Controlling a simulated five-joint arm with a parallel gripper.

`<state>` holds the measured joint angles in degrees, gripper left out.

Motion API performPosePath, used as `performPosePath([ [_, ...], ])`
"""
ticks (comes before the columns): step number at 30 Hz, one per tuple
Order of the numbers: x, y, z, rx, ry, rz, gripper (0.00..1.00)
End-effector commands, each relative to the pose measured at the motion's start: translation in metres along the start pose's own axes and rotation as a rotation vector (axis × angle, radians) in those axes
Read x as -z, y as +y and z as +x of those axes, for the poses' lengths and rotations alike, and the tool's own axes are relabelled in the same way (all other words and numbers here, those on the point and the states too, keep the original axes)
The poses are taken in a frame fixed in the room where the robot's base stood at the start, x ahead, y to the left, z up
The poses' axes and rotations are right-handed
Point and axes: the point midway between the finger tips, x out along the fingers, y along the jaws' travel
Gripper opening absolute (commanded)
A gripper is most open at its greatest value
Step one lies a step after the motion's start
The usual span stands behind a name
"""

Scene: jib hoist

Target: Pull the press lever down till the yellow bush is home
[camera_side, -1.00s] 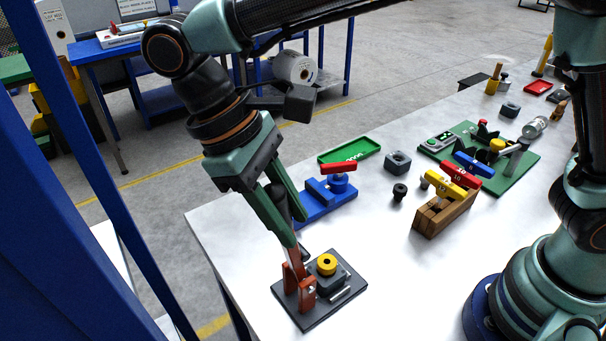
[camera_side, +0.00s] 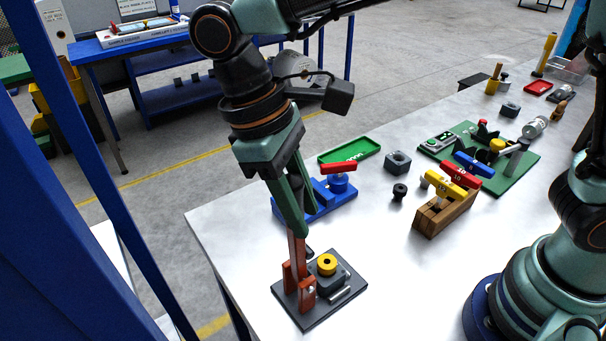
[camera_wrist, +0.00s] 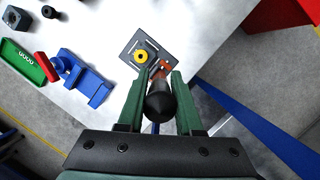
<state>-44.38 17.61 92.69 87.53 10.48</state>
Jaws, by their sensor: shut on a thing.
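The press stands on a dark base plate (camera_side: 340,295) near the table's front left corner. Its red-orange lever (camera_side: 298,250) rises nearly upright from a red bracket (camera_side: 307,290). The yellow bush (camera_side: 327,264), a ring with a dark hole, sits on top of a grey block beside the lever; how deep it sits cannot be told. It also shows in the wrist view (camera_wrist: 141,56). My gripper (camera_side: 301,222) is shut on the lever's upper part, above the bracket. In the wrist view the lever's black grip (camera_wrist: 160,101) lies between my green fingers.
A blue fixture with a red handle (camera_side: 338,167) stands behind the press. A wooden block with coloured handles (camera_side: 446,212) and a green board (camera_side: 513,172) stand to the right. A green tray (camera_side: 349,151) lies behind. The white table right of the press is clear.

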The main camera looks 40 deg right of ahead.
Motion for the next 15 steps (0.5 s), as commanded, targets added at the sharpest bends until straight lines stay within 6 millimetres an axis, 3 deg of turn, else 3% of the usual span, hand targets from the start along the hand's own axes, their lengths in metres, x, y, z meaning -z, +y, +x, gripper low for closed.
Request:
performPosePath([
  [2, -0.0015, 0.0006, -0.0004, -0.001, -0.006, 0.004, 0.0],
  [3, -0.0016, 0.0006, -0.0005, -0.001, -0.007, 0.005, 0.38],
  [5, -0.0016, 0.0006, -0.0004, -0.001, -0.007, 0.005, 0.61],
  [15, -0.0011, 0.0004, -0.0009, -0.001, -0.006, 0.004, 0.63],
])
